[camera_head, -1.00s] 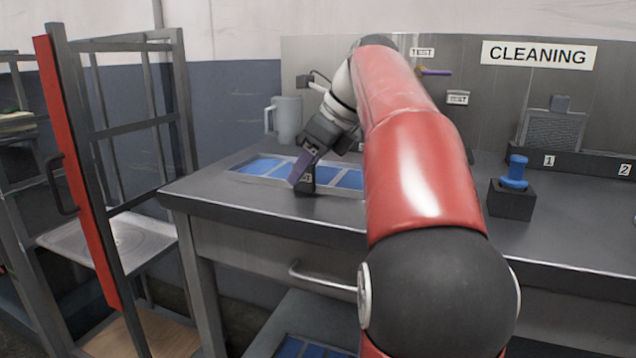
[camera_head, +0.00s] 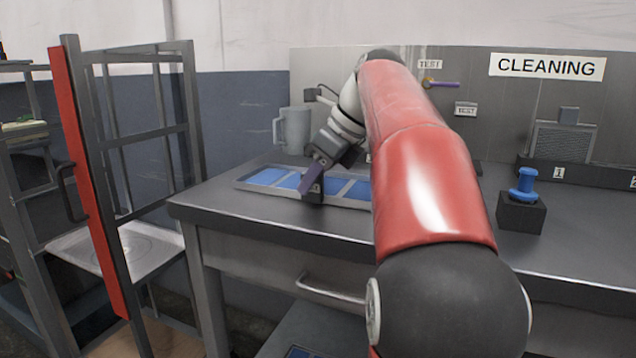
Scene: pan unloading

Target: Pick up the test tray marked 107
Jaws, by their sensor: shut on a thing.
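A grey tray with blue compartments (camera_head: 240,184) is on the left part of the metal table. The right end of the tray is hidden behind my red arm. I cannot make out the number 107.
A grey jug (camera_head: 294,130) stands behind the tray. A blue-handled tool (camera_head: 524,184) stands in a black block (camera_head: 521,213) at the right. A rack with a red door edge (camera_head: 90,180) stands left of the table. A CLEANING sign (camera_head: 547,67) hangs on the back panel.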

